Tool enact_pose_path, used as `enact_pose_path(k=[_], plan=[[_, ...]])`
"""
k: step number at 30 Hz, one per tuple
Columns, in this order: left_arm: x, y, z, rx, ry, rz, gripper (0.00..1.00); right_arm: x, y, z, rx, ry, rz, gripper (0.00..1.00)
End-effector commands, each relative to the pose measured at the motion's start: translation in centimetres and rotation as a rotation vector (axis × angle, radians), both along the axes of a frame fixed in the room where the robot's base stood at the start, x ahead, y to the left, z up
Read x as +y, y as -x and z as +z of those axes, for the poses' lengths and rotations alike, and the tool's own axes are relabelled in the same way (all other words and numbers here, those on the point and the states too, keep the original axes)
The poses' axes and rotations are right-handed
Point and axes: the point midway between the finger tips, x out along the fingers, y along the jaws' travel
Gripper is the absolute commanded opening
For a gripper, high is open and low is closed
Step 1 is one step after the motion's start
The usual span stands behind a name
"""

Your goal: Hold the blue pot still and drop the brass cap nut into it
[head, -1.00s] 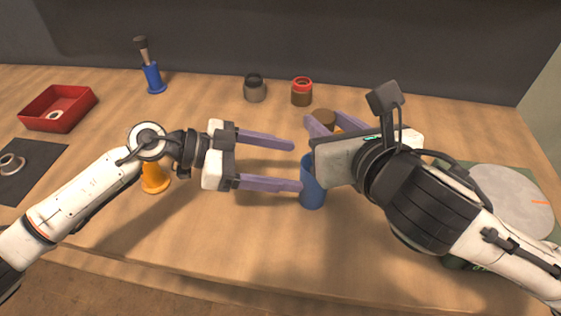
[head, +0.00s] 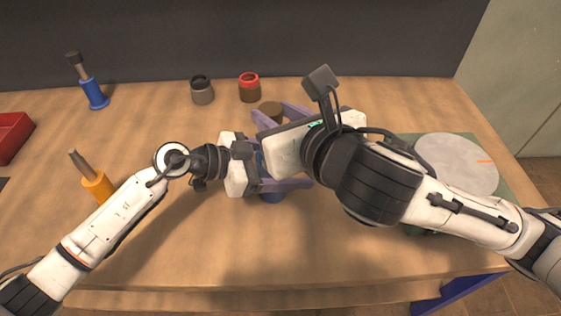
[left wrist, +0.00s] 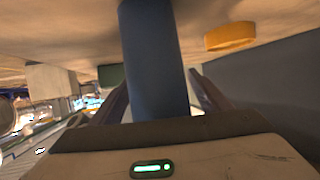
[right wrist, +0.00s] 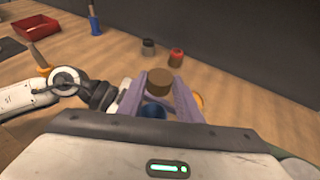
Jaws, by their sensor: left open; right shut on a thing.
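The blue pot (head: 272,198) stands on the table, mostly hidden by my grippers in the head view. In the left wrist view the pot (left wrist: 155,60) rises between the two fingers of my left gripper (left wrist: 158,88), which is open around it; I cannot tell whether either finger touches. My left gripper (head: 284,172) is partly covered by the right one in the head view. My right gripper (head: 273,112) is shut on the brass cap nut (head: 271,108), a brown-gold cylinder. In the right wrist view the nut (right wrist: 160,80) appears above the pot (right wrist: 153,111) in the picture.
A grey jar (head: 202,92) and a red-rimmed jar (head: 249,88) stand behind. A blue holder (head: 95,93) and an orange holder (head: 98,187) stand left, near a red bin (head: 12,136). A grey disc (head: 457,165) lies right on a green mat.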

Motion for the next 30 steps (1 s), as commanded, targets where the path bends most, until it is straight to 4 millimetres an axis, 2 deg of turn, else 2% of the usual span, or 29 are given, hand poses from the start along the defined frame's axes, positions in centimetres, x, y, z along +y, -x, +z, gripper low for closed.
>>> enact_pose_path(k=[6,15,17,24,30], plan=[[0.0,0.0,0.0,-0.001,0.000,0.000,0.70,0.0,0.0,0.0,0.000,0.000,0.000,0.10],[0.0,0.0,0.0,-0.001,0.001,0.000,0.25,0.0,0.0,0.0,-0.001,0.000,0.000,0.10],[0.0,0.0,0.0,-0.001,0.001,0.000,0.25,0.0,0.0,-0.2,0.001,0.000,0.000,0.10],[0.0,0.0,0.0,-0.001,0.001,0.000,0.25,-0.1,0.3,-3.7,0.009,0.001,0.000,0.10],[0.0,0.0,0.0,0.000,0.001,0.000,0.25,-0.1,0.3,-4.5,0.007,0.002,0.000,0.10]])
